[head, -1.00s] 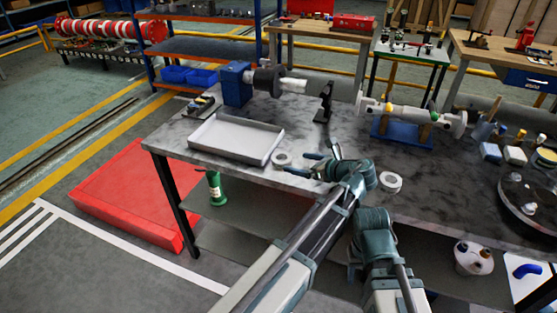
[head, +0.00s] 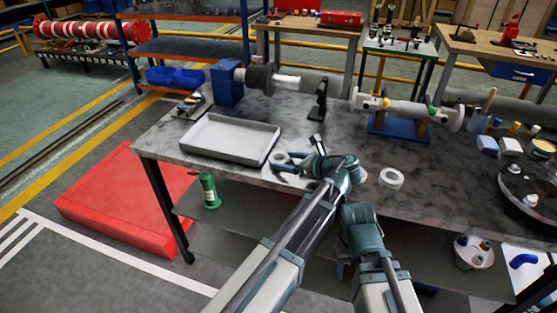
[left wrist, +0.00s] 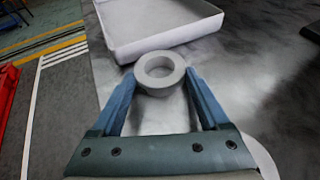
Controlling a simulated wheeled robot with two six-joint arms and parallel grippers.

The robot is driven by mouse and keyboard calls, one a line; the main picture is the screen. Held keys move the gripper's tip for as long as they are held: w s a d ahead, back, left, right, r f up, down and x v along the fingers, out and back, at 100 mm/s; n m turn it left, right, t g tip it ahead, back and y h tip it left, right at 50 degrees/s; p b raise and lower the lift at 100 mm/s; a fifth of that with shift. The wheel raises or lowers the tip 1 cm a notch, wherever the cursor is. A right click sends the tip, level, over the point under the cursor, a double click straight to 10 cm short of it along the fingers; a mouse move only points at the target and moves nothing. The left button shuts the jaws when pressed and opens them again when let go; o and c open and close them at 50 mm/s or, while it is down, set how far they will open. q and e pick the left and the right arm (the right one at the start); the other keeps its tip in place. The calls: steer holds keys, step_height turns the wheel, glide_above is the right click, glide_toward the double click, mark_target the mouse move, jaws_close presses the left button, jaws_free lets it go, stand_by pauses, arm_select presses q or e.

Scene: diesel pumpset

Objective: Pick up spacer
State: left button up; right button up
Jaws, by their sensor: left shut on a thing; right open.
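The spacer, a pale grey ring (head: 280,157), is at the front edge of the workbench beside the tray. My left gripper (head: 285,163) is shut on it. In the left wrist view the ring (left wrist: 160,72) sits between the two blue fingertips (left wrist: 160,82), its round hole facing up. I cannot tell whether it is clear of the bench top. A second white ring (head: 391,178) lies on the bench to the right of my left gripper. Only upper parts of my right arm show in the head view; its gripper is not seen.
A shallow grey tray (head: 231,140) lies just left of the spacer, and its wall (left wrist: 165,40) shows beyond it in the left wrist view. A pump shaft on a blue stand (head: 400,127) is behind right. Several small containers stand at the right. Bare bench lies between.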

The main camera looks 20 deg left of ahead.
arm_select(q)
steer(key=shift+c, duration=0.6)
steer(key=shift+r, duration=0.1)
